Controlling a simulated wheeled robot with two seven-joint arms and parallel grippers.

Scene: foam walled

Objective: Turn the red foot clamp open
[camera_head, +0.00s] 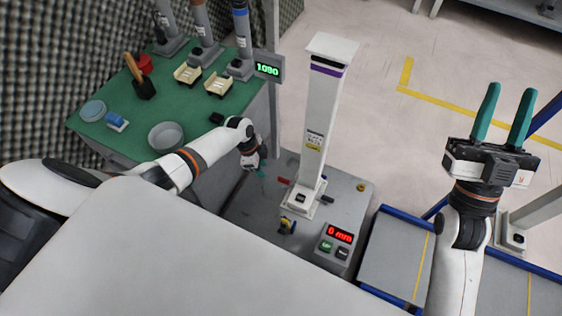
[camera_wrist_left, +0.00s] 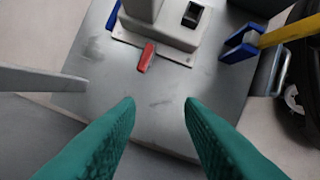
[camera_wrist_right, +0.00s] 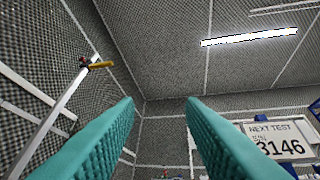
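The red foot clamp (camera_head: 284,180) is a small red lever at the left side of the white column's foot. In the left wrist view the red clamp (camera_wrist_left: 147,57) stands out from the foot plate, ahead of my fingers and slightly left of centre. My left gripper (camera_head: 262,171) is close to its left, apart from it; in the left wrist view its green fingers (camera_wrist_left: 160,103) are open and empty. My right gripper (camera_head: 508,105) is raised at the right, fingers pointing up, open and empty.
The white column (camera_head: 322,110) stands on a grey base plate (camera_head: 345,200). A blue clamp (camera_wrist_left: 113,18) and a yellow-handled blue part (camera_wrist_left: 240,48) flank the foot. A green table (camera_head: 100,135) with bowls and trays is left.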

